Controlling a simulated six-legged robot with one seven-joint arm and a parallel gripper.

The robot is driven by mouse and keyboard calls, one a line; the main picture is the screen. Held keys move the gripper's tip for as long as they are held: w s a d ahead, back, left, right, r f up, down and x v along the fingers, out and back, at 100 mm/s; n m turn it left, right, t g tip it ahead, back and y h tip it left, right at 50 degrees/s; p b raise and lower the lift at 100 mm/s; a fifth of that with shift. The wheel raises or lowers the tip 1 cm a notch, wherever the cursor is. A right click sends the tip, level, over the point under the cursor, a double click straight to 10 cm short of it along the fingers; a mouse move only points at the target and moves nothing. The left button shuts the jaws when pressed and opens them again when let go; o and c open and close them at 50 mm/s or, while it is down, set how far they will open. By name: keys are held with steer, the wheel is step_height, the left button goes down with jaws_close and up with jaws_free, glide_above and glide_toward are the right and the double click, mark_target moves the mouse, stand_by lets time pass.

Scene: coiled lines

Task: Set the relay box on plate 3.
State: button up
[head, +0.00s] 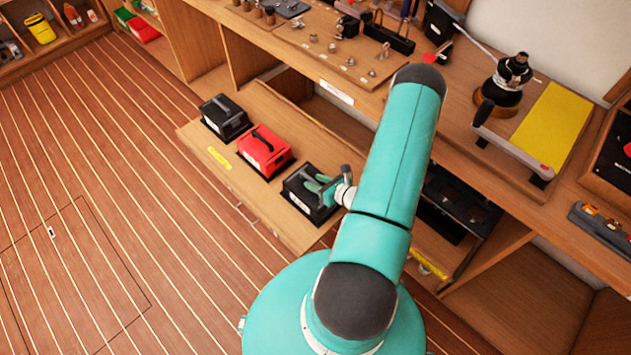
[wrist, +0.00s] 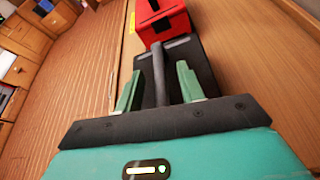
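Three boxes with top handles stand in a row on a pulled-out wooden shelf: a black box (head: 224,118), a red box (head: 265,150) and a nearer black box (head: 305,196). I cannot read which one is the relay box. My gripper (head: 328,186) is at the nearer black box. In the wrist view, the green fingers of my gripper (wrist: 158,88) stand on either side of its grey handle (wrist: 158,70), with gaps showing. The red box (wrist: 163,20) is just beyond. No plate number is legible, so I cannot tell which is plate 3.
A yellow label (head: 219,158) lies on the shelf's left edge. A dark tray (head: 450,205) is in the bay right of my arm. The bench above holds a yellow mat (head: 553,124), a black caddy (head: 389,38) and small parts. The wooden floor at left is clear.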

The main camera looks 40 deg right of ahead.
steer(key=v, duration=1.3)
steer(key=w+a+r+n+g+y, duration=0.45)
steer(key=a+r+n, duration=0.25)
steer(key=r+n, duration=0.3)
steer(key=w+a+r+n+g+y, duration=0.35)
steer(key=w+a+r+n, duration=0.3)
steer(key=r, duration=0.45)
steer(key=s+a+r+n+h, duration=0.4)
steer(key=a+r+n, duration=0.3)
steer(key=r+n, duration=0.3)
steer(key=s+a+r+n+h, duration=0.3)
steer(key=a+r+n+h, duration=0.2)
steer(key=r+n, duration=0.5)
step_height(320, 180, up, 3)
steer(key=a, duration=0.2)
steer(key=shift+s+a+n, duration=0.35)
steer(key=shift+s+a, duration=0.05)
